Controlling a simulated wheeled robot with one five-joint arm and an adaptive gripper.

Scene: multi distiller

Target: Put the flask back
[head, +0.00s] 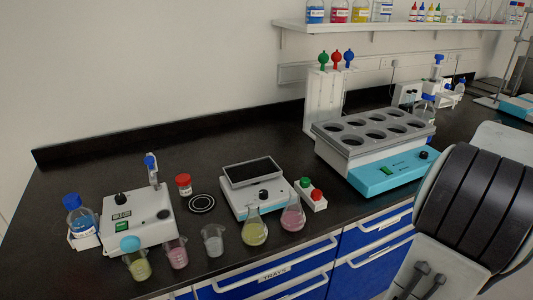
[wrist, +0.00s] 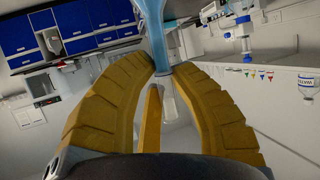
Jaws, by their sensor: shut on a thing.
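In the wrist view, my gripper (wrist: 161,72) has its yellow fingers shut around a light-blue, glassy thing (wrist: 159,38), which looks like the neck of the flask. Its upper part runs out of the top of the picture, so its full shape is hidden. My gripper and the held flask do not show in the head view. There, a heating unit (head: 387,178) with a grey top and several round, empty-looking holes stands on the black bench. Two conical flasks stand near the bench's front edge, one yellow (head: 254,232) and one pink (head: 292,217).
A scale (head: 253,172), a button box (head: 312,195) and a white instrument (head: 138,220) stand on the bench (head: 120,165). Small beakers (head: 213,241) line the front edge. A wall shelf (head: 400,27) holds bottles. My arm covers the lower right.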

